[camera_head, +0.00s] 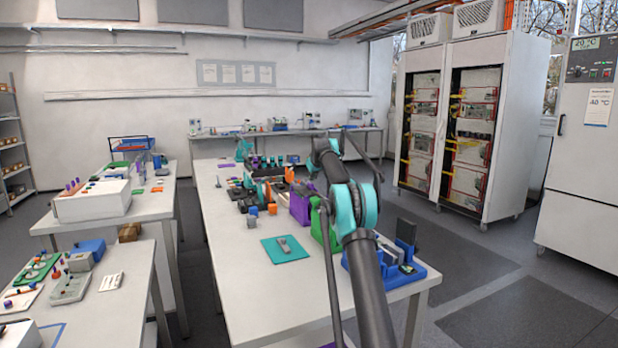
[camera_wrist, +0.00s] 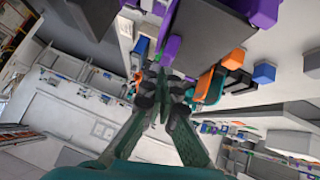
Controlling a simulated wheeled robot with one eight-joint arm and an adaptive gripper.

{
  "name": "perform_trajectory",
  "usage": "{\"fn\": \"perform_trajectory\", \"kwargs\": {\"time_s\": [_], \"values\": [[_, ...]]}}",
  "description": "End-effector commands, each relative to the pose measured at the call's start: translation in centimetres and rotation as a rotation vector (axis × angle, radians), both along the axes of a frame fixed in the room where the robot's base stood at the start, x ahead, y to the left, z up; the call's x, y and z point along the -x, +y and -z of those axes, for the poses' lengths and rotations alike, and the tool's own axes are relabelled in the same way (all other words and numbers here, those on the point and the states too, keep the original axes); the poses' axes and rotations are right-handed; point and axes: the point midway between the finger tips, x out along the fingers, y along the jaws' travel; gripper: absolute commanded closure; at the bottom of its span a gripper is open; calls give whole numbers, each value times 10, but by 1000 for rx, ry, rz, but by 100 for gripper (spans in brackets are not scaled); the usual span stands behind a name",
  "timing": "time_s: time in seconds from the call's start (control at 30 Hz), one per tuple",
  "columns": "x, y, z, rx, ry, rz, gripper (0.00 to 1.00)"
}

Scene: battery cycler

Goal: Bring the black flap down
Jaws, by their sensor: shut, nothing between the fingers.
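A black flap (camera_head: 406,233) stands upright at the right rear of a blue fixture (camera_head: 419,277) on the near right part of the central table. Small dark and grey parts sit in the fixture beside it. My arm crosses in front of the fixture's left side and hides part of it. In the wrist view my gripper (camera_wrist: 164,84) is shut and empty, its fingers meeting over the table area. It is apart from the flap.
Green (camera_head: 322,232) and purple (camera_head: 300,208) holders stand left of the blue fixture, partly behind my arm. The table's near left area is clear.

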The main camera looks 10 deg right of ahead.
Motion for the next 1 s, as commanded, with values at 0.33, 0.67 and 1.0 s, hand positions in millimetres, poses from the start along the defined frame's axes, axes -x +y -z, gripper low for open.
{"fn": "perform_trajectory", "kwargs": {"time_s": [0.33,0.67,1.0], "values": [[-2,-10,8,1,-1,1,100],[-3,-12,10,3,0,2,100],[-1,-12,8,3,1,2,100]]}}
